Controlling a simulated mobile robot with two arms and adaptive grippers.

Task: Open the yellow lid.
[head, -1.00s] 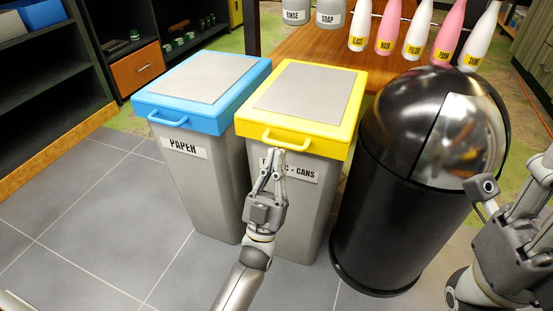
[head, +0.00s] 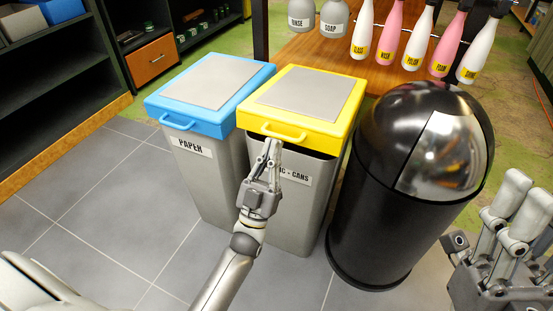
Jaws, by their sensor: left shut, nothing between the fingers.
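The yellow lid (head: 340,128) sits on the grey bin labelled for cans (head: 308,205) in the middle of the head view. A dark gap shows under its front edge, so the front is raised a little. Its yellow handle (head: 272,131) is on the front. My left gripper (head: 271,145) is shut and empty, with its fingertips just below the handle at the lid's front edge. I cannot tell whether they touch the lid. My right gripper (head: 525,192) is at the right edge, its fingers apart and empty, away from the bins.
A paper bin with a blue lid (head: 160,102) stands close on the left. A black round bin with a domed metal top (head: 385,205) stands close on the right. Several bottles hang over the wooden table (head: 300,52) behind. The tiled floor at left is clear.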

